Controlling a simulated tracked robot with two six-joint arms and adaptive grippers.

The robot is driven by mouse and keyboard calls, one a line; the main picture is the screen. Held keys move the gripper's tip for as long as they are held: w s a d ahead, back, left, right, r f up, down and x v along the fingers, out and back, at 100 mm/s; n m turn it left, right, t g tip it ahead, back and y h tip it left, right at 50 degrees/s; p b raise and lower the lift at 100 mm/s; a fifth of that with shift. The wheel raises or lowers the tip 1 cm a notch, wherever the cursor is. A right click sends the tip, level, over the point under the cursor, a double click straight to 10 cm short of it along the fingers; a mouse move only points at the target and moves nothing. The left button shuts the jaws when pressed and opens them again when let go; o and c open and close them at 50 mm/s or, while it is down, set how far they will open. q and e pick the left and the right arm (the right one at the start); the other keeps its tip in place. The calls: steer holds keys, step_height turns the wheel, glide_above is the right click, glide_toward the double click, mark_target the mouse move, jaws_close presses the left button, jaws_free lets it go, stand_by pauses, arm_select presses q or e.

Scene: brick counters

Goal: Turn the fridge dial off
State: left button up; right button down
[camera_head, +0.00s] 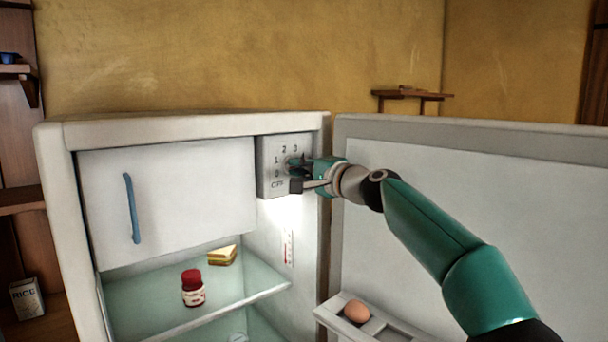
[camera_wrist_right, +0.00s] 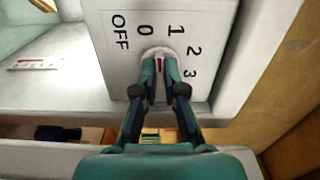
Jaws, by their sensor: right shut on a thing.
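The fridge dial (camera_wrist_right: 160,52) is a small pale knob with a red mark, on a grey panel (camera_wrist_right: 112,62) printed OFF, 0, 1, 2 and 3. In the head view this panel (camera_head: 266,160) is at the upper right inside the fridge, and the gripper mostly hides the dial. My right gripper (camera_head: 302,174) reaches in from the right. In the right wrist view its fingers (camera_wrist_right: 160,78) are shut on the dial, one on each side. I cannot tell for sure which number the red mark points to. My left gripper is not in view.
The fridge door (camera_head: 440,200) stands open at the right, with an egg (camera_head: 357,311) in its rack. A closed freezer flap (camera_head: 180,200) is left of the panel.

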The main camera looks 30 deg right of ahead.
steer(key=shift+w+a+f+n+b, duration=0.1)
steer(key=shift+f+n+b, duration=0.2)
steer(key=shift+n, duration=0.65)
steer(key=shift+w+f+n+b, duration=0.1)
steer(key=shift+f+n+b, duration=0.2)
steer(key=shift+n, duration=0.65)
steer(key=shift+r, duration=0.1)
steer(key=c, duration=1.3)
jaws_free()
steer(key=shift+s+r, duration=0.1)
steer(key=shift+s, duration=0.05)
steer(key=shift+o, duration=0.2)
steer(key=shift+r, duration=0.1)
steer(key=shift+r, duration=0.1)
steer(key=shift+s, duration=0.1)
steer(key=s+d, duration=0.1)
steer(key=s, duration=1)
steer(key=shift+s, duration=0.4)
